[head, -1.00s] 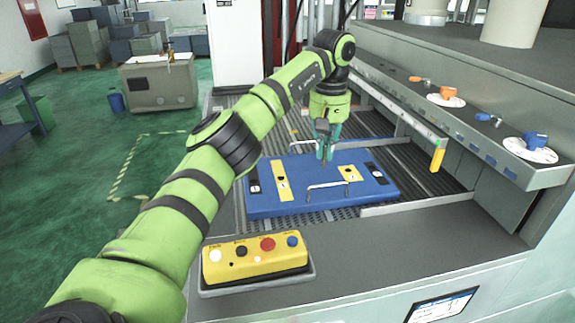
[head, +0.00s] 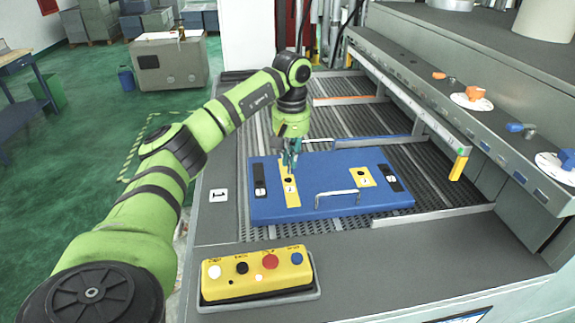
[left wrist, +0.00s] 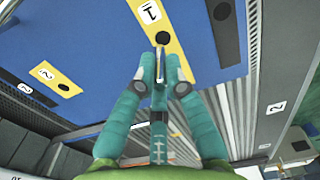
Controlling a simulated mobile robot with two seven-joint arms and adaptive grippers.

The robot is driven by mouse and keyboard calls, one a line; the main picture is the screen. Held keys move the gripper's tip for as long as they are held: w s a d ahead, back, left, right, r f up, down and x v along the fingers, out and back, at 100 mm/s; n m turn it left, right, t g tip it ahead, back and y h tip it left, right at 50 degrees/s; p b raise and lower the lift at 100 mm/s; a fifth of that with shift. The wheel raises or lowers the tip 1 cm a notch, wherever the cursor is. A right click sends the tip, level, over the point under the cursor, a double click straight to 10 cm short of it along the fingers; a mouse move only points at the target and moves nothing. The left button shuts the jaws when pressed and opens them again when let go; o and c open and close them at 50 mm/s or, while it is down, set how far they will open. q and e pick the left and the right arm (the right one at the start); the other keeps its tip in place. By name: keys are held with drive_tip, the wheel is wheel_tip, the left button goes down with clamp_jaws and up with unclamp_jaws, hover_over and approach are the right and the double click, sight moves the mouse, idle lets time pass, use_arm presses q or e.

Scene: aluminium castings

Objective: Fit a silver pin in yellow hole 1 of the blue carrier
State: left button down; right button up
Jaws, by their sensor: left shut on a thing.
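The blue carrier (head: 310,207) lies flat on the ribbed bed. Its yellow strip marked 1 (head: 290,197) is on the left and a yellow plate marked 2 (head: 362,181) is on the right. My left gripper (head: 291,165) points down over the far part of strip 1. In the left wrist view its fingers (left wrist: 161,78) are shut on a thin silver pin (left wrist: 160,62). The pin's tip is close to the dark yellow hole 1 (left wrist: 162,38); I cannot tell whether it touches the carrier. My right gripper is not in view.
A silver handle (head: 337,193) stands up on the carrier, right of strip 1. Black strips (head: 260,183) flank the yellow ones. A yellow button box (head: 256,274) sits in front.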

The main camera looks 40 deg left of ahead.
use_arm(q)
drive_tip(key=shift+s+a+f, duration=0.1)
drive_tip(key=shift+s+a, duration=0.1)
drive_tip(key=shift+s, duration=0.05)
drive_tip(key=shift+s+f, duration=0.1)
drive_tip(key=shift+f, duration=0.15)
wheel_tip(320, 180, down, 3)
drive_tip(key=shift+f+p, duration=0.1)
drive_tip(key=shift+p, duration=1)
drive_tip(key=shift+f, duration=0.25)
drive_tip(key=c, duration=1.3)
unclamp_jaws()
drive_tip(key=shift+f, duration=0.1)
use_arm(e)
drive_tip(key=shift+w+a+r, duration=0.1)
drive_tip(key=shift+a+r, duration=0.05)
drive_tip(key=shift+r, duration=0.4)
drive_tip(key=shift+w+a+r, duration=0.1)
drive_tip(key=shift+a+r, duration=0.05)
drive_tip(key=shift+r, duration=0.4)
